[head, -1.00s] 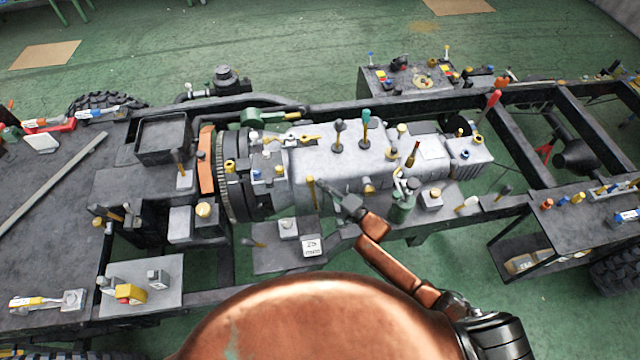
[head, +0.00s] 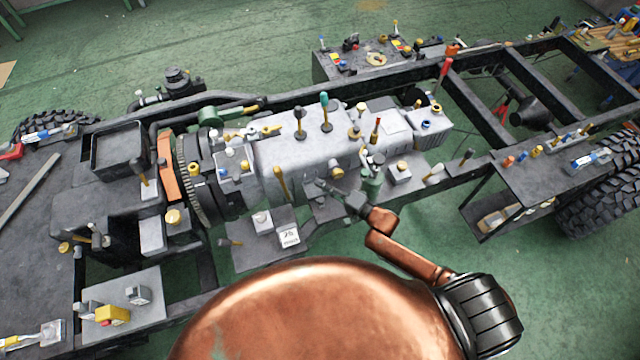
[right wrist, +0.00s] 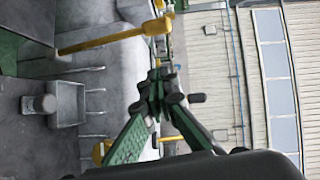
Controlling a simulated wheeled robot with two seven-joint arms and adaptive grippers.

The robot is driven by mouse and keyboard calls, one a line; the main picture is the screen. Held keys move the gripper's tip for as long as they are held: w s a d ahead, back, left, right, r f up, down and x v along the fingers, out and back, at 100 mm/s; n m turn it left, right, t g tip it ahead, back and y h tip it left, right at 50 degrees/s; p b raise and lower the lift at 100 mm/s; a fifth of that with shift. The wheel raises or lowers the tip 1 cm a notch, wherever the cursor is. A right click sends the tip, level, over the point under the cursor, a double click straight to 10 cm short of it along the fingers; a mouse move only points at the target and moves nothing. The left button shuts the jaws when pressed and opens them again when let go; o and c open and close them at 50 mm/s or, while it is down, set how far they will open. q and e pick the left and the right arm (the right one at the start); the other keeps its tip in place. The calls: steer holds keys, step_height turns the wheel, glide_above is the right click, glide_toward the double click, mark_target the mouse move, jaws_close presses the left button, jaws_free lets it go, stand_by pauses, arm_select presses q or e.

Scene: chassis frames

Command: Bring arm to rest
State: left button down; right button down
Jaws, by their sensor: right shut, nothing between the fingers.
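My right arm (head: 410,255) comes up from the lower right, copper coloured with dark joints. Its gripper (head: 318,186) is over the front side of the grey gearbox housing (head: 300,150) in the head view. In the right wrist view the two green-and-black fingers (right wrist: 158,90) meet at their tips, with nothing between them. A yellow-handled tool (right wrist: 105,40) stands close to the fingers in that view; it also shows left of the gripper in the head view (head: 281,184). My left gripper does not show.
The dark chassis frame (head: 485,95) runs across the view. A side shelf (head: 530,180) with small tools and a tyre (head: 600,205) are at the right. A black open box (head: 118,150) and a plate with blocks (head: 125,310) are at the left. Green floor shows beyond.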

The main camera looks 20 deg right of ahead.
stand_by(0.3)
steer(key=s+d+n+g+h, duration=0.3)
steer(key=s+d+h, duration=0.15)
steer(key=s, duration=0.55)
steer(key=s+d+f+n+g+h, duration=0.1)
steer(key=s+d+n+g+h, duration=0.3)
steer(key=s, duration=0.7)
steer(key=s+d+n+g+h, duration=0.25)
steer(key=s+d, duration=0.35)
steer(key=s, duration=0.4)
step_height(320, 180, down, 34)
steer(key=s+a+g+y+b, duration=0.1)
steer(key=g+b, duration=0.1)
steer(key=b, duration=0.3)
steer(key=s+f+n+g+b, duration=0.1)
steer(key=s+f+b, duration=0.4)
steer(key=s+f, duration=1.5)
step_height(320, 180, down, 4)
steer(key=shift+s, duration=0.15)
